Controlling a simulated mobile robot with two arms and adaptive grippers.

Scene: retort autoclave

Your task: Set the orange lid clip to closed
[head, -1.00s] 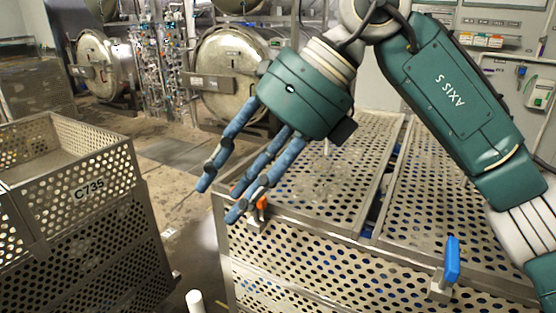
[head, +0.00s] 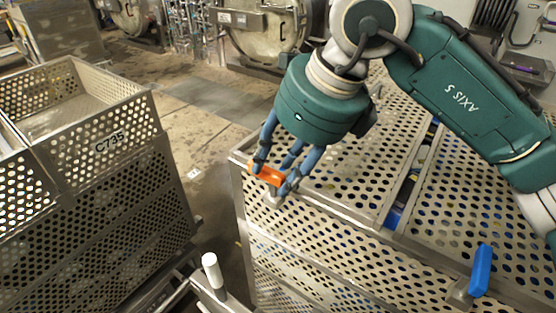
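The orange lid clip (head: 266,174) is at the near left corner of the perforated metal lid, above a small grey mount (head: 272,197). My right gripper (head: 271,178) has come down over the clip. Its blue fingers stand on both sides of the clip, and the orange part spans the gap between them. I cannot tell whether the fingers press on it. Fingers hide parts of the clip, so its exact angle is unclear. The perforated crate lid (head: 340,185) lies flat beneath my arm. My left gripper is not in view.
A blue clip (head: 481,270) stands upright on the same crate's front edge, to the right. A perforated crate marked C735 (head: 100,190) stands at the left. A white-capped post (head: 212,272) rises at the bottom, near the gap between the crates. Round metal autoclave doors (head: 262,25) are behind.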

